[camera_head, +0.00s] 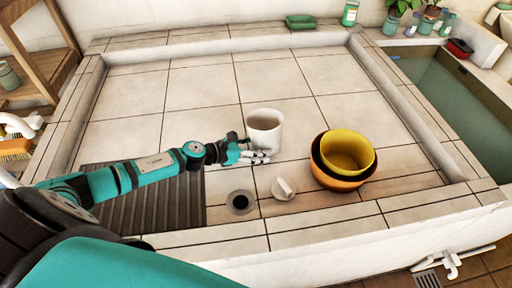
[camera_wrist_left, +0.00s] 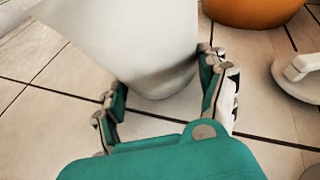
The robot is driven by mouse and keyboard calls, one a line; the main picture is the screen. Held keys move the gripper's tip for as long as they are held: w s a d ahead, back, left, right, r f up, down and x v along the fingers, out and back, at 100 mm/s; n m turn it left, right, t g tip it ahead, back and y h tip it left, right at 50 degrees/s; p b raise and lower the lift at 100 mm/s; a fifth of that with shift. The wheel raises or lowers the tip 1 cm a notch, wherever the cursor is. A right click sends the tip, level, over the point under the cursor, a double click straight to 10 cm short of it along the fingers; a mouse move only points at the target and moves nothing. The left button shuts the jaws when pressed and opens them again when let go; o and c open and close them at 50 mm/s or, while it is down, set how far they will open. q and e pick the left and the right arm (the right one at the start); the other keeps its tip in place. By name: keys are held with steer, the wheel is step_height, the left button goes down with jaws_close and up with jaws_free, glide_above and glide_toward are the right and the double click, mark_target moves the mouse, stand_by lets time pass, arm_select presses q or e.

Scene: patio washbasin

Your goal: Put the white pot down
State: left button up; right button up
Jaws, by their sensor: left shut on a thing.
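The white pot (camera_head: 265,130) stands upright in the tiled basin, by the look of it on or just above the tiles; I cannot tell whether its base touches them. My left gripper (camera_head: 258,148) is at the near side of the pot, low on its wall. In the left wrist view the pot (camera_wrist_left: 150,45) fills the space between the two fingers of the gripper (camera_wrist_left: 165,100), which are closed around its lower part. My right gripper is in neither view.
Stacked yellow and orange bowls (camera_head: 347,152) stand right of the pot. A drain hole (camera_head: 241,202) and a pale stopper (camera_head: 284,189) lie in front, beside a ribbed dark mat (camera_head: 150,205). Tiles behind the pot are clear. A green-watered trough (camera_head: 455,95) lies at right.

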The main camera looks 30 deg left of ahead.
arm_select(q)
steer(key=shift+f+b, duration=0.3)
steer(key=shift+b, duration=0.05)
steer(key=o, duration=1.6)
steer(key=shift+r, duration=0.1)
steer(key=shift+s+a, duration=0.15)
steer(key=shift+s, duration=0.05)
steer(key=b+v, duration=0.1)
steer(key=v, duration=0.3)
steer(key=b+v, duration=0.1)
steer(key=v, duration=0.4)
steer(key=shift+s+a, duration=0.15)
steer(key=shift+s, duration=0.15)
steer(key=v, duration=0.6)
steer(key=shift+s+a+r+p, duration=0.3)
steer(key=shift+s+a+r, duration=0.05)
steer(key=shift+s, duration=0.15)
